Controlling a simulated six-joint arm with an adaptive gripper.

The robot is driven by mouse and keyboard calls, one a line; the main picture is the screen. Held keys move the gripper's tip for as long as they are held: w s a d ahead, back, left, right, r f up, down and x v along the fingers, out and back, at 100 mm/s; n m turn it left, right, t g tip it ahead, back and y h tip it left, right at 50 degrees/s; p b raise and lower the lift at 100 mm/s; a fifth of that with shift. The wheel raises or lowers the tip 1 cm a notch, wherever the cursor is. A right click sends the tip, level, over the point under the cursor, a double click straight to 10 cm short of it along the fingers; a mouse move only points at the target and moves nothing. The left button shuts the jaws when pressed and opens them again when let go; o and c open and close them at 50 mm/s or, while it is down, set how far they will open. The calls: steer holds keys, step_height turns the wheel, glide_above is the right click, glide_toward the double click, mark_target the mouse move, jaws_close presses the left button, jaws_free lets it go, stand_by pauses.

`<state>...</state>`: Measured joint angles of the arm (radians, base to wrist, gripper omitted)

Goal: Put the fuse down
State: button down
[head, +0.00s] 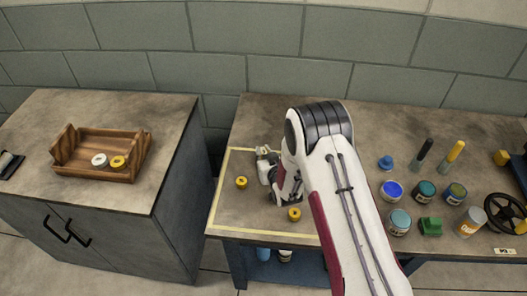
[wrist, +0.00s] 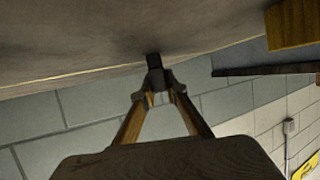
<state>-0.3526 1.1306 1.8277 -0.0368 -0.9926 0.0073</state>
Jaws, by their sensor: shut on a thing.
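My gripper (wrist: 157,84) is shut on a small dark cylinder, which I take to be the fuse (wrist: 153,61). Only its dark end shows past the fingertips in the wrist view, close to the grey-brown bench top. I cannot tell whether it touches the bench. In the head view my arm bends down over the left end of the bench (head: 226,215), inside a yellow taped outline. There the fuse cannot be made out, and my arm hides much of the gripper.
Two yellow ring-shaped pieces, one left (head: 241,183) and one front (head: 294,214), lie near my arm. A wooden tray (head: 75,165) with a white and a yellow ring stands on the left cabinet. Several jars, a green block (head: 431,227) and a black handwheel (head: 503,213) crowd the right.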

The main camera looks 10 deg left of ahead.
steer(key=c, duration=2)
jaws_free()
steer(key=shift+r, duration=0.1)
steer(key=shift+s, duration=0.1)
steer(key=shift+v, duration=5.9)
